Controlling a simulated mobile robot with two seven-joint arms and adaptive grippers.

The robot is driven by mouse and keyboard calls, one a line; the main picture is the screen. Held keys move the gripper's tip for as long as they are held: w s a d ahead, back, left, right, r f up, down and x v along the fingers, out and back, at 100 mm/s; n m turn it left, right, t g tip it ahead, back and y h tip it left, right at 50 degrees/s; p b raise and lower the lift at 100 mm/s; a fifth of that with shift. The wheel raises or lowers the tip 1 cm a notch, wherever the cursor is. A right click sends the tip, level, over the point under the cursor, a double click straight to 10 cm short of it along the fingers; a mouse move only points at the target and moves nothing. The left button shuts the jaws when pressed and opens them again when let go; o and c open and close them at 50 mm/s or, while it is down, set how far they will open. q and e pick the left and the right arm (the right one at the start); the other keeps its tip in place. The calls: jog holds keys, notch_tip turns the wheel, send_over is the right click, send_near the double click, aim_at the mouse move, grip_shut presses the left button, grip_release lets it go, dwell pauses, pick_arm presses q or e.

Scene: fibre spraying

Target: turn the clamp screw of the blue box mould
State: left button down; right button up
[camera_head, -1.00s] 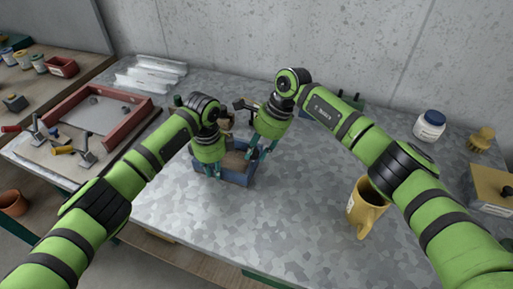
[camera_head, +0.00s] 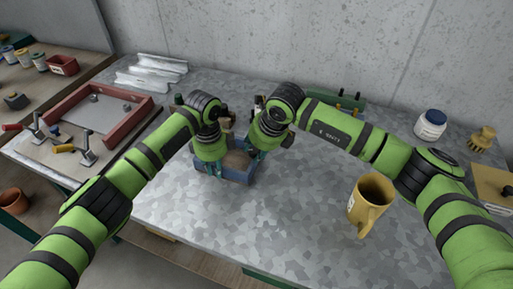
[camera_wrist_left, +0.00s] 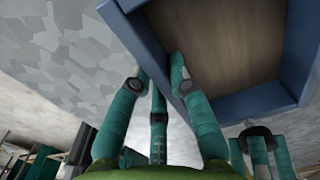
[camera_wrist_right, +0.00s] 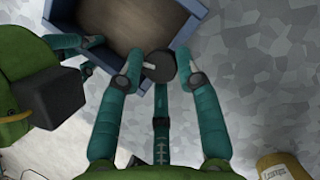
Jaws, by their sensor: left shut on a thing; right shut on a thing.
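The blue box mould (camera_head: 236,177) stands on the metal table, open at the top, with a brown inside. My left gripper (camera_head: 212,172) is shut on the mould's wall; the left wrist view shows its fingers (camera_wrist_left: 163,80) on both sides of the blue wall (camera_wrist_left: 262,102). My right gripper (camera_head: 258,161) is at the mould's right side. In the right wrist view its fingers (camera_wrist_right: 160,72) are shut on the dark round clamp screw knob (camera_wrist_right: 159,67), just outside the mould's wall (camera_wrist_right: 185,32). The screw's shaft is hidden there. The knob also shows in the left wrist view (camera_wrist_left: 257,132).
A yellow jug (camera_head: 370,202) stands to the right, with bare table between it and the mould. A white jar (camera_head: 430,125) and a yellow brush (camera_head: 482,138) are at the back right. A red frame (camera_head: 97,118) and loose clamps (camera_head: 84,147) lie to the left.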

jog(key=m, duration=0.2)
jog(key=m+h, duration=0.1)
jog(key=m+t, duration=0.1)
jog(key=m, duration=0.1)
jog(key=shift+a+r+m+h, duration=0.2)
jog(key=shift+a+m+h, duration=0.1)
jog(key=m+h, duration=0.2)
jog(key=m, duration=0.2)
jog(key=shift+w, duration=0.1)
jog(key=shift+m, duration=0.8)
jog(key=shift+d, duration=0.15)
jog(key=o, duration=1.1)
jog(key=shift+f, duration=0.1)
